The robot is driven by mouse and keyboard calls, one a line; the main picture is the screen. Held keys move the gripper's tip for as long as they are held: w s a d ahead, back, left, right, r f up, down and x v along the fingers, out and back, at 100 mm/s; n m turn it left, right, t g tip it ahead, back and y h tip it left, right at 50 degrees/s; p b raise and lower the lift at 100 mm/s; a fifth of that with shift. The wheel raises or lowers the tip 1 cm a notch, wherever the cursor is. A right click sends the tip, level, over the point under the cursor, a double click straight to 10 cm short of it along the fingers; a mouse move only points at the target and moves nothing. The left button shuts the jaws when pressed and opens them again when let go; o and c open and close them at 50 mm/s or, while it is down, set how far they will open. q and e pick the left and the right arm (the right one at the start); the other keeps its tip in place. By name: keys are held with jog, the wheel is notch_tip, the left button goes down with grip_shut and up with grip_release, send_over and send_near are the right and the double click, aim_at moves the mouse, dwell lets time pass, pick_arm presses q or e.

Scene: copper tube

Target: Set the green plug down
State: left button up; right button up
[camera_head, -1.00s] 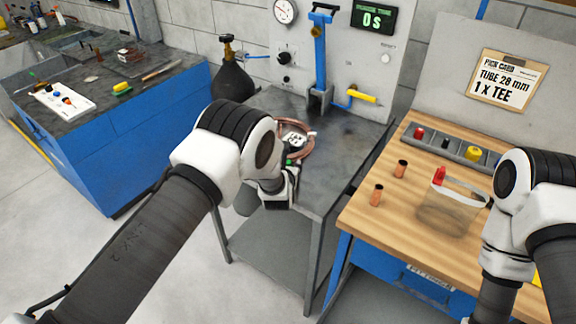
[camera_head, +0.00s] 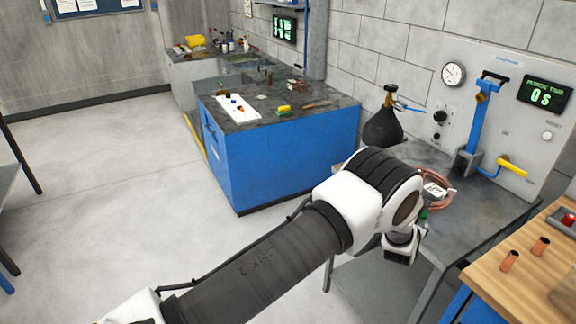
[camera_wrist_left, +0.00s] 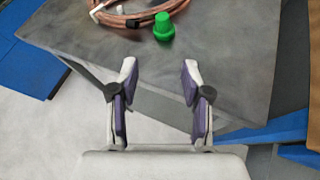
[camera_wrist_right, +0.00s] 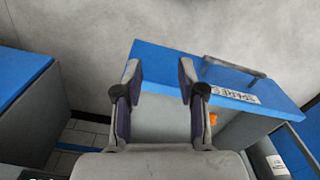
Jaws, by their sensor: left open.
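The green plug (camera_wrist_left: 163,27) stands on the grey metal table (camera_wrist_left: 225,50), next to the copper tube coil (camera_wrist_left: 115,18). In the head view only a bit of the plug (camera_head: 423,213) shows beside the coil (camera_head: 436,190), behind my left wrist. My left gripper (camera_wrist_left: 158,72) is open and empty, with the plug beyond its fingertips and apart from them. In the head view my left gripper (camera_head: 400,255) is over the table's near edge, mostly hidden by its wrist. My right gripper (camera_wrist_right: 160,78) is open and empty; it shows only in its wrist view.
A blue cabinet bench (camera_head: 280,150) with a white card stands to the left. A dark gas bottle (camera_head: 382,128) and a panel with a blue lever (camera_head: 478,115) are behind the table. A wooden bench (camera_head: 500,275) with copper fittings is at right.

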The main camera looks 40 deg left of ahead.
pick_arm(q)
jog(key=s+a+f+m+g, duration=0.35)
jog(key=s+f+m, duration=0.45)
jog(key=s, duration=0.4)
jog(key=s+a+f+m+g, duration=0.35)
jog(key=s+f+m, duration=0.35)
jog(key=s+m, duration=0.3)
jog(key=s+m+g+h, duration=0.1)
jog(key=s+m+g, duration=0.5)
jog(key=s+m, duration=1.1)
jog(key=s, duration=1.3)
jog(key=shift+s+a+f+h, duration=0.25)
jog(key=shift+a+h, duration=0.05)
jog(key=shift+a, duration=0.1)
